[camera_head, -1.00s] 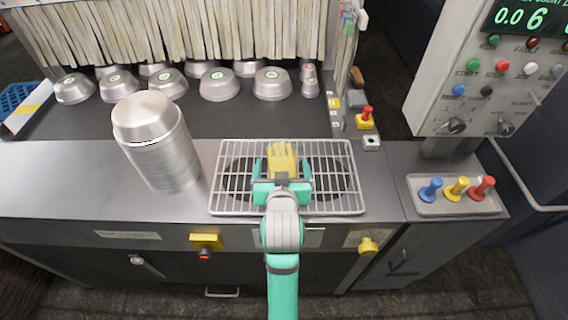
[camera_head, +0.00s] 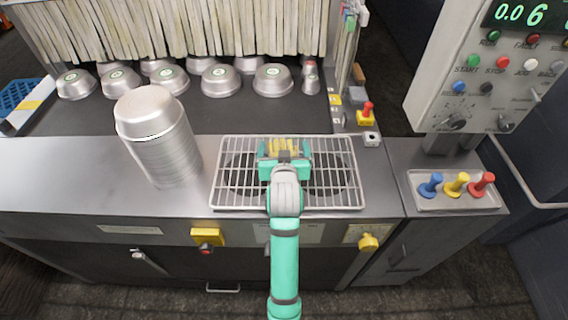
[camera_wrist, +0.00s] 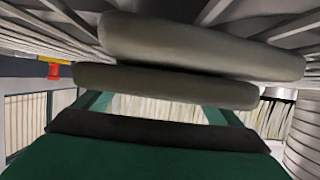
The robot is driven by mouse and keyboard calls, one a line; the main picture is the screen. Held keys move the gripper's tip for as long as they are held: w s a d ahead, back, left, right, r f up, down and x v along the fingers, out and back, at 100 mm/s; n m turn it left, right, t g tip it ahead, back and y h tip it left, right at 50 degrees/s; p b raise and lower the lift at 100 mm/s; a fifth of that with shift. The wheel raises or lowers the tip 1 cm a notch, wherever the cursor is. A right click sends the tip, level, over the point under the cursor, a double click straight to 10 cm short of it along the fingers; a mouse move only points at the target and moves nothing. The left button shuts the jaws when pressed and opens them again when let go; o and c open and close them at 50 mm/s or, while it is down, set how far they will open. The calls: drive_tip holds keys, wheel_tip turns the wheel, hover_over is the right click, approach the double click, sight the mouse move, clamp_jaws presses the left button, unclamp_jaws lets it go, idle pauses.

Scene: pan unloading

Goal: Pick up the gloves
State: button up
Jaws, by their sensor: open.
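The yellow gloves (camera_head: 284,145) lie on the wire rack (camera_head: 334,204) and are mostly hidden behind my gripper. My gripper (camera_head: 285,148) is open at the gloves, with one green finger on each side of them in the head view. I cannot tell whether the fingers touch the gloves.
A stack of metal pans (camera_head: 160,150) stands left of the rack. Several upturned pans (camera_head: 221,80) sit behind on the dark belt, under a strip curtain. A tray with coloured pegs (camera_head: 457,205) and a control panel (camera_head: 480,90) are at right.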

drive_tip(key=c, duration=1.2)
drive_tip(key=shift+r, duration=0.1)
